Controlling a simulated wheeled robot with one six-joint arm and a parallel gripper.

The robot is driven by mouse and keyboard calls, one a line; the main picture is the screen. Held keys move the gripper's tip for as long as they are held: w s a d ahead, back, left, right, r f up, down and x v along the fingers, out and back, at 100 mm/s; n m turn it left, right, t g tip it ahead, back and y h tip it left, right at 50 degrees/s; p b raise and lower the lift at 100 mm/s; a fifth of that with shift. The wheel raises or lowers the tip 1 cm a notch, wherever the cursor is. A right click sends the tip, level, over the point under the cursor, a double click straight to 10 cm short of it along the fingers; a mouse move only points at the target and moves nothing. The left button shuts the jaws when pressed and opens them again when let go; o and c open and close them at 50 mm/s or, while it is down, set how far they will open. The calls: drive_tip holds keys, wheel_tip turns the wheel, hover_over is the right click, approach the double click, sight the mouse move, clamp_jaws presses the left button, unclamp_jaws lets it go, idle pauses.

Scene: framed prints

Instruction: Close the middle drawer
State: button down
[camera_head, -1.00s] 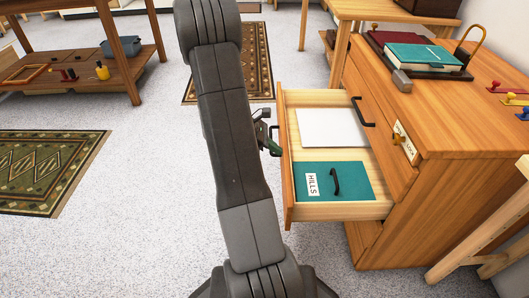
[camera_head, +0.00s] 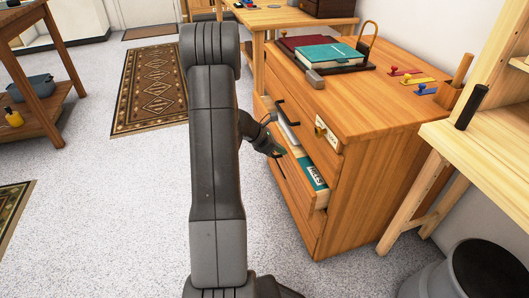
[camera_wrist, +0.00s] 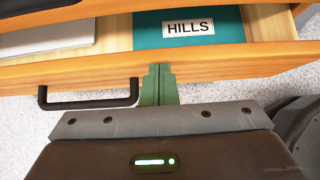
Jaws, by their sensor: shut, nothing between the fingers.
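The middle drawer (camera_head: 322,200) of the wooden cabinet (camera_head: 350,190) stands partly open, with a narrow gap showing its contents. A teal folder labelled HILLS (camera_head: 311,172) and a white sheet (camera_head: 288,134) lie inside; the wrist view also shows the folder (camera_wrist: 225,26) and the sheet (camera_wrist: 45,38). My gripper (camera_wrist: 157,70) is shut and empty, with its green fingertips at the outside of the drawer's front board (camera_wrist: 225,60). They appear to touch it, to the right of the black handle (camera_wrist: 88,103). In the head view, my gripper (camera_head: 277,151) is partly hidden by my arm.
A wooden bench (camera_head: 490,130) and a dark bin (camera_head: 475,272) stand at right.

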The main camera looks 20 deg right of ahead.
drive_tip(key=shift+d, duration=1.1)
